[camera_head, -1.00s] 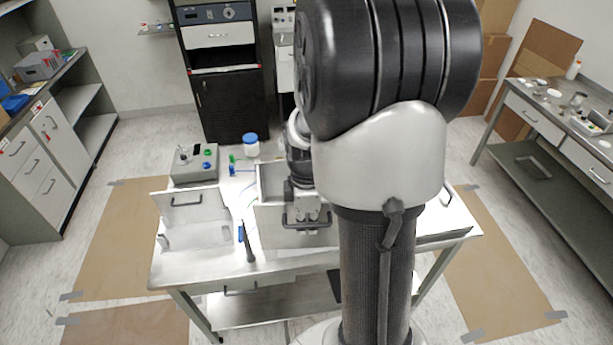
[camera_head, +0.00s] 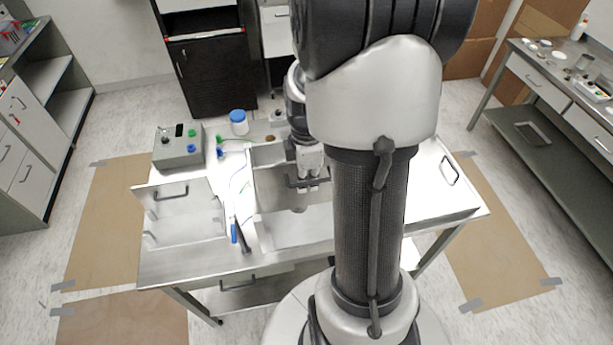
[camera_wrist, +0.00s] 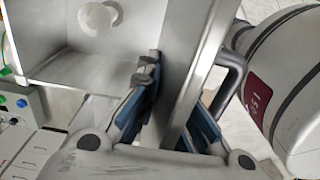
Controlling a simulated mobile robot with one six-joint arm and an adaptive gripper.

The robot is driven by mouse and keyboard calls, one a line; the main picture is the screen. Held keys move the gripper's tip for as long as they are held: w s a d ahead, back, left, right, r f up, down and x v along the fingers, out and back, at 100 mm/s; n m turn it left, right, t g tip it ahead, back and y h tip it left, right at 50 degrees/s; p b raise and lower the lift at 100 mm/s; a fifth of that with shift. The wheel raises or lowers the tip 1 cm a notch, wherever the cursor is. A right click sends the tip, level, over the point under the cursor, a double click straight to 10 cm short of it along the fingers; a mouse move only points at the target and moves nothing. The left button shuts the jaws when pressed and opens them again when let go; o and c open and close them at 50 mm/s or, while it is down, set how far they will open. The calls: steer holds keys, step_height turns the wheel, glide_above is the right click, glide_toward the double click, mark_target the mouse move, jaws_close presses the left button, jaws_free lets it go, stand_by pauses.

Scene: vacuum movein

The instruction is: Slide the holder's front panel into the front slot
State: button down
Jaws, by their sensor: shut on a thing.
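The grey front panel (camera_head: 275,198), with a dark handle on its outer face, stands roughly upright at the middle of the table. My gripper (camera_head: 308,176) is shut on its upper edge. In the wrist view, blue-padded fingers (camera_wrist: 172,125) lie on both sides of the panel (camera_wrist: 190,65), and the handle (camera_wrist: 232,80) shows to the right. The metal holder (camera_head: 268,155) has walls behind the panel; a bare flat part lies in front. Its inside shows in the wrist view (camera_wrist: 50,35) with a white round piece (camera_wrist: 97,17). The front slot and the panel's lower edge cannot be made out clearly.
A second handled panel (camera_head: 180,192) stands at the table's left. A grey control box (camera_head: 178,147), a blue-lidded jar (camera_head: 239,122) and a dark tool (camera_head: 243,238) with a blue piece lie nearby. A handled panel (camera_head: 449,172) lies at the right.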

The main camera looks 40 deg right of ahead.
mark_target(307, 205)
step_height(307, 205, down, 2)
steer(key=shift+w+d+b, duration=0.1)
steer(key=shift+b, duration=0.45)
steer(key=shift+f+b, duration=2.65)
steer(key=shift+f, duration=0.7)
steer(key=shift+f+b, duration=0.4)
steer(key=shift+f, duration=0.1)
steer(key=shift+f+b, duration=0.75)
steer(key=shift+f, duration=0.2)
steer(key=shift+f, duration=0.3)
steer(key=shift+f+b, duration=1.65)
steer(key=shift+f, duration=0.15)
steer(key=shift+f, duration=0.3)
steer(key=shift+f+b, duration=1.85)
steer(key=shift+f, duration=0.3)
